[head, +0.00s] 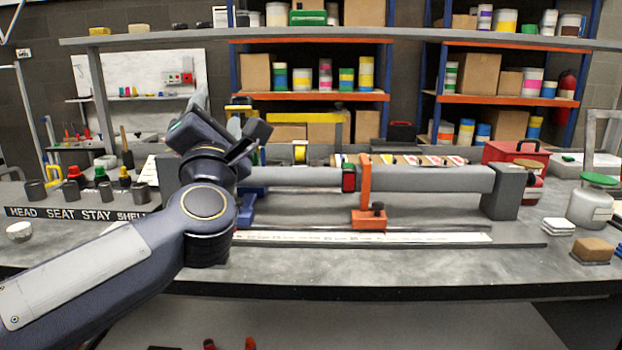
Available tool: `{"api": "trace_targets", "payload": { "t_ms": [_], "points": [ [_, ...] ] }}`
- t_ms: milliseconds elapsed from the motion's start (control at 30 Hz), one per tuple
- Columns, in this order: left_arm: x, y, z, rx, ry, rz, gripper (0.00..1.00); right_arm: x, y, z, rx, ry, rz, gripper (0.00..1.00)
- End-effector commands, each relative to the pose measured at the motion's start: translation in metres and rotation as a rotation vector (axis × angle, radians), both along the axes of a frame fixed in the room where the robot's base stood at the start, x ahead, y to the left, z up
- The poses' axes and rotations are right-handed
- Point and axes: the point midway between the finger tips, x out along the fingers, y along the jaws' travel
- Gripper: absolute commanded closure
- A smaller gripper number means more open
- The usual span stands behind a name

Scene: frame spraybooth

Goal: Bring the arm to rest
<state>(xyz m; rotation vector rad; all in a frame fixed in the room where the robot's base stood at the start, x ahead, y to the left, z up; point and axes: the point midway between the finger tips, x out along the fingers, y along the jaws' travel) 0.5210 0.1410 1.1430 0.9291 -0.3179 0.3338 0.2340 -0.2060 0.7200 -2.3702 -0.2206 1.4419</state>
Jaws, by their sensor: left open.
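My left arm (100,270) comes in from the lower left and bends upward over the front edge of the bench. My left gripper (250,140) is raised above the bench, in front of the left part of the grey horizontal tube. It is open, and I see nothing between its fingers. The arm hides part of the tube's left end and of the blue clamp (246,208). My right gripper is not in view.
The grey tube (430,178) runs along the workbench (400,265), with an orange clamp (366,195) at its middle. Small cups (100,190) stand behind a lettered strip at left. A sanding block (592,250) and a lidded can (590,205) stand at right. The front bench is clear.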

Motion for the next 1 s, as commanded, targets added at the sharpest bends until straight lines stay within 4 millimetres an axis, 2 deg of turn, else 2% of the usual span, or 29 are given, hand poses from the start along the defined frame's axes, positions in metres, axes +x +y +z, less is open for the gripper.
{"api": "trace_targets", "payload": {
  "t_ms": [67, 167, 300, 400, 500, 600, 700, 900, 967, 1000],
  "points": [
    [-0.014, 0.008, -0.018, 0.26, 0.049, -0.038, 0.46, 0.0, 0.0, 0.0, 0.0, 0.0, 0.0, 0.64],
    [-0.036, 0.011, -0.068, 0.63, 0.155, -0.111, 0.46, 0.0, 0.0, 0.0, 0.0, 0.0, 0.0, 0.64],
    [-0.081, 0.022, -0.165, 1.081, 0.336, -0.246, 0.46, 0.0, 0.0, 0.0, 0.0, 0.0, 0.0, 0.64],
    [-0.118, 0.032, -0.231, 1.317, 0.455, -0.361, 0.46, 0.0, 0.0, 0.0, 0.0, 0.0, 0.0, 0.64],
    [-0.155, 0.042, -0.286, 1.487, 0.553, -0.479, 0.46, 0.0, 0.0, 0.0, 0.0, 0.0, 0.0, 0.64],
    [-0.188, 0.049, -0.327, 1.602, 0.626, -0.588, 0.46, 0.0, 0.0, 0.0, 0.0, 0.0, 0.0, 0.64],
    [-0.218, 0.055, -0.36, 1.684, 0.683, -0.688, 0.46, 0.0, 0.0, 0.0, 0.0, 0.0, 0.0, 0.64],
    [-0.272, 0.063, -0.411, 1.795, 0.77, -0.877, 0.46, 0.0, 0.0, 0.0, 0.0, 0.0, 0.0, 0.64],
    [-0.288, 0.065, -0.424, 1.821, 0.791, -0.932, 0.46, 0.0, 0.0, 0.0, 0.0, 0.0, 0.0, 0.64],
    [-0.289, 0.065, -0.408, 1.825, 0.792, -0.94, 0.46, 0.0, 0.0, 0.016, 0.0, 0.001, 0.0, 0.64]
  ]
}}
